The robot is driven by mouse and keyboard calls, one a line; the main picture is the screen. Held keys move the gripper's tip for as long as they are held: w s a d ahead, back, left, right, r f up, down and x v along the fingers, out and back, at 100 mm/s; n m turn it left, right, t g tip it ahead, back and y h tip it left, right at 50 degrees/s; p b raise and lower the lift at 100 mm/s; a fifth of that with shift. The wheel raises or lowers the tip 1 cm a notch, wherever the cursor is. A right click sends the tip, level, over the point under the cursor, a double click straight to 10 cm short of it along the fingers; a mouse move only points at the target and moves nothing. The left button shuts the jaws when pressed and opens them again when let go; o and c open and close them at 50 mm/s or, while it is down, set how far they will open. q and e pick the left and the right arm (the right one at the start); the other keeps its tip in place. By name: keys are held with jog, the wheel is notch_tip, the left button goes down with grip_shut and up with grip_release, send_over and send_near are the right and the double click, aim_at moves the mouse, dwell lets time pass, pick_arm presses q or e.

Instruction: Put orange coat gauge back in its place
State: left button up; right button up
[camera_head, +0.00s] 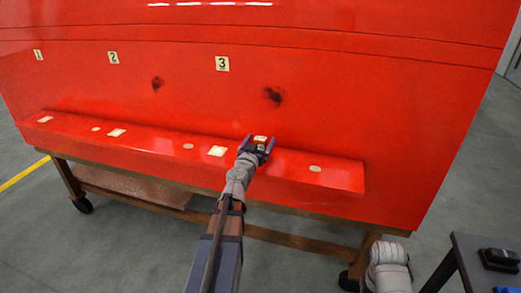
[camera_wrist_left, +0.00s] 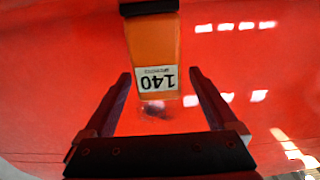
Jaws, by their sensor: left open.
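The orange coat gauge (camera_wrist_left: 152,45) shows in the left wrist view, with a white label reading 140 upside down and a black end at the top edge. My left gripper (camera_wrist_left: 160,76) is open, with one finger to each side of the gauge's label end; I see no finger touching it. In the head view my left gripper (camera_head: 260,146) is at the red panel's ledge, below the number 3 tag. A small pale patch shows between its fingers there, and the gauge's orange body is hard to tell from the red. My right gripper is not in view.
The big red panel (camera_head: 340,110) has number tags, dark smudges and a ledge (camera_head: 335,175) with pale patches. It stands on a wheeled wooden frame (camera_head: 270,236).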

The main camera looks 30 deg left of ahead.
pick_arm(q)
jog(key=x, duration=0.3)
jog(key=shift+w, duration=0.1)
grip_shut()
dwell(0.6)
